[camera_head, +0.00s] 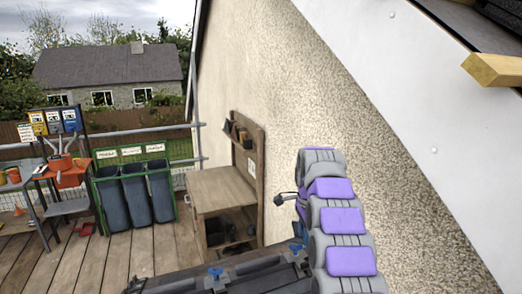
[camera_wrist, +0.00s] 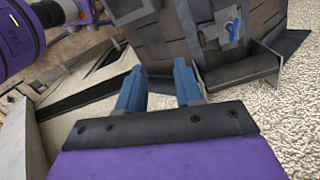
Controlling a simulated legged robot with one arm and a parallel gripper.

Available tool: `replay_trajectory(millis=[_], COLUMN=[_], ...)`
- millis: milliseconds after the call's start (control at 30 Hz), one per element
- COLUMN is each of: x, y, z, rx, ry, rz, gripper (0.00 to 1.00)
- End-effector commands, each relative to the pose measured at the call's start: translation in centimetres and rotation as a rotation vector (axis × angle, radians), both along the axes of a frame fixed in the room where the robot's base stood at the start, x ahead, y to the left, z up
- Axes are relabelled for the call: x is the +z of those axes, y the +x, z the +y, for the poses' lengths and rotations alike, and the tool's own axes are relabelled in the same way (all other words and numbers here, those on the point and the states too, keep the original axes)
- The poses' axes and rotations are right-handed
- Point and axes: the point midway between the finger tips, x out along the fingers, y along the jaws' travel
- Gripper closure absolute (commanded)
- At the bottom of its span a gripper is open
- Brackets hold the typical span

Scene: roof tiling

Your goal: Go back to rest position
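My gripper (camera_wrist: 160,88) shows in the wrist view as two blue fingers on a black plate with a purple body behind it. The fingers stand apart with nothing between them, so it is open and empty. Beyond the fingertips is a stack of dark tiles (camera_wrist: 180,30) in a dark carrier, with a blue clamp (camera_wrist: 233,30) on it. In the head view my purple and grey arm rises at the lower right, beside the wall. My gripper cannot be made out there.
A pebbled wall (camera_head: 285,100) runs close along the right, under a white board (camera_head: 440,130) and a wooden batten (camera_head: 493,70). A wooden workbench (camera_head: 222,190) stands against the wall. Grey bins (camera_head: 135,195) and a tool rack (camera_head: 58,160) stand left.

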Motion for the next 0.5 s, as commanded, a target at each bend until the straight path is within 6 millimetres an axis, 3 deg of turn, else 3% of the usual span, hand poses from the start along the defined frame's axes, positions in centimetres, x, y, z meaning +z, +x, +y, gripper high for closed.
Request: replay_trajectory(millis=[167, 500], x=[0.4, 1.0], y=[-2.3, -10.5], z=[0.1, 0.4], rx=[0.103, 0.408], ry=[0.007, 0.026], rz=[0.013, 0.033], gripper=[0.65, 0.65])
